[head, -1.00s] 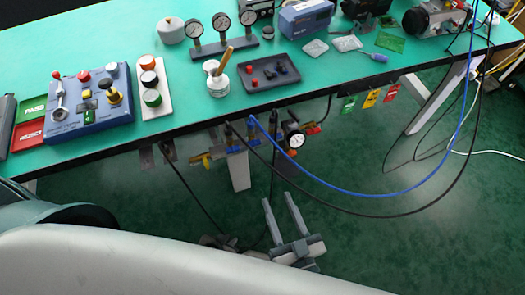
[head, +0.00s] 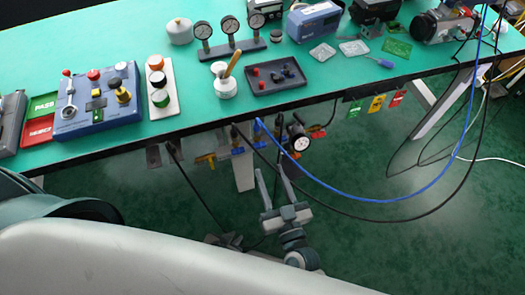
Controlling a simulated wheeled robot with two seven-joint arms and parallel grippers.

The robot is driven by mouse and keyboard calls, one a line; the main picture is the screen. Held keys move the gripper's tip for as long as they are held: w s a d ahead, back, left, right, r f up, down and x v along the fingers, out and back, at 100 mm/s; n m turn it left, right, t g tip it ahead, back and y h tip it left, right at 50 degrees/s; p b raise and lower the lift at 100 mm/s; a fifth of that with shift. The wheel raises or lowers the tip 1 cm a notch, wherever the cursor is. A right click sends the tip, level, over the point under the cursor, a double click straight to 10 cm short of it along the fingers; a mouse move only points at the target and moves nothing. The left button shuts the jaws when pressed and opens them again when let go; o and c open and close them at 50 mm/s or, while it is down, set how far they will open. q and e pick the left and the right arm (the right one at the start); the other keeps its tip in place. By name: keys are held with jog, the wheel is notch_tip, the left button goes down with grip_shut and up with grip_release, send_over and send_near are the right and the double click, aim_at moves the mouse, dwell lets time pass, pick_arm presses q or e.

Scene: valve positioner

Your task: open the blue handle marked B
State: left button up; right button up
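Blue parts, one of which may be the blue handle (head: 238,151), show on the small valve assembly under the table's front edge. They are tiny here, and I cannot read the letter B.
A round gauge (head: 299,142) sits right of the blue parts, and a yellow fitting (head: 205,159) left. A blue hose (head: 330,190) and a black cable (head: 345,212) loop down to the right. The green table (head: 210,118) overhangs the assembly and carries several instruments.

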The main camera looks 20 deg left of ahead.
aim_at(259, 145)
jog(key=x, duration=0.8)
jog(key=shift+s, duration=0.1)
jog(key=c, duration=0.8)
